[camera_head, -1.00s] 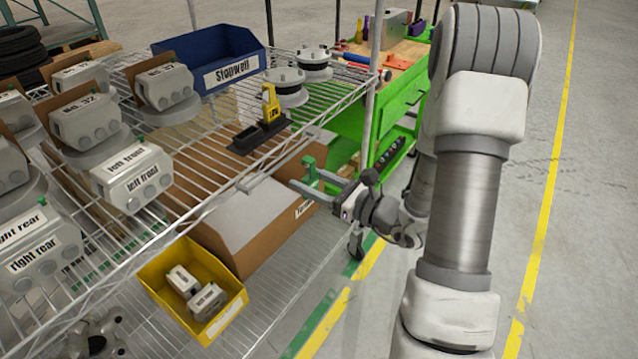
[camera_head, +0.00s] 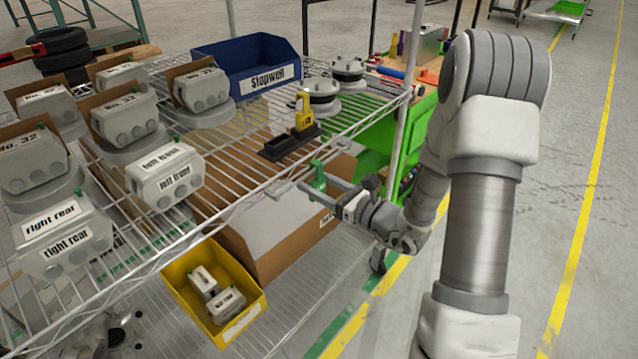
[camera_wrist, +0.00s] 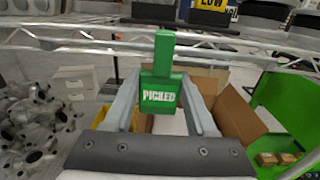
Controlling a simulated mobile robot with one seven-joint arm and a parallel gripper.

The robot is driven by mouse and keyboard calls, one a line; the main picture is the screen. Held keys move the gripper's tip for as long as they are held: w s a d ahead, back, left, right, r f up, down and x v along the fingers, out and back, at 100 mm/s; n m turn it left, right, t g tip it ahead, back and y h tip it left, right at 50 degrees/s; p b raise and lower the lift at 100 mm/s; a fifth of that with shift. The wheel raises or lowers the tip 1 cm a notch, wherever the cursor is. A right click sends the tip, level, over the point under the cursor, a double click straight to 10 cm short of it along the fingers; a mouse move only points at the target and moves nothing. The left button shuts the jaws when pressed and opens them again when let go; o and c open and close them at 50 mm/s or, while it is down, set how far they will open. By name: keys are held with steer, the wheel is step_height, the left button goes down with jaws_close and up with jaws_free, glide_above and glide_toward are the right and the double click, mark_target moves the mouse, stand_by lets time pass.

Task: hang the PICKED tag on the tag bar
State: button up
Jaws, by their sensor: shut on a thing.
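The green PICKED tag (camera_wrist: 158,92) is upright between the two grey fingers of my gripper (camera_wrist: 160,98), its lettering towards the wrist camera. My gripper (camera_head: 316,190) is shut on it, just outside the shelf's front edge in the head view, where the tag (camera_head: 318,178) looks small. A short grey piece (camera_head: 282,187) sits at the shelf edge just left of the tag; I cannot tell for sure if it is the tag bar. In the wrist view the tag's top overlaps the shelf's wire edge (camera_wrist: 90,45); contact cannot be told.
A black holder (camera_head: 280,148) with a yellow tag (camera_head: 304,112) stands on the wire shelf. A blue Stopwell bin (camera_head: 250,70) and grey housings are behind and left. A cardboard box (camera_head: 262,240) and yellow bin (camera_head: 205,320) lie below. Open floor is at right.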

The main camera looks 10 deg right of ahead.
steer(key=o, duration=1.2)
